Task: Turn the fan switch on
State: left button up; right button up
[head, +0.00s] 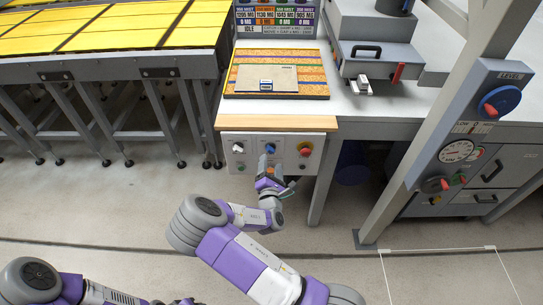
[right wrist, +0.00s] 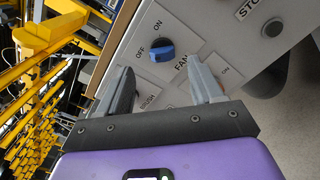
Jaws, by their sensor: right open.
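The fan switch (right wrist: 160,49) is a blue rotary knob on a grey panel, with OFF printed to its left, ON above it and FAN beside it. In the head view the same blue knob (head: 270,147) sits in the middle of the panel under the bench top. My right gripper (right wrist: 158,65) is open, its two fingers pointing at the panel, one on each side of the knob's lower side. I cannot tell whether they touch it. In the head view the right gripper (head: 270,164) is just in front of the panel, partly hiding it. My left gripper is out of view.
A board with a cardboard sheet (head: 267,79) lies on the bench above. A grey post (head: 440,120) stands to the right.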

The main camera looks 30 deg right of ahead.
aim_at(272, 152)
jog(key=x, duration=0.6)
jog(key=shift+f+b, duration=0.1)
jog(key=shift+b, duration=0.2)
jog(key=shift+c, duration=0.5)
jog(key=c, duration=1)
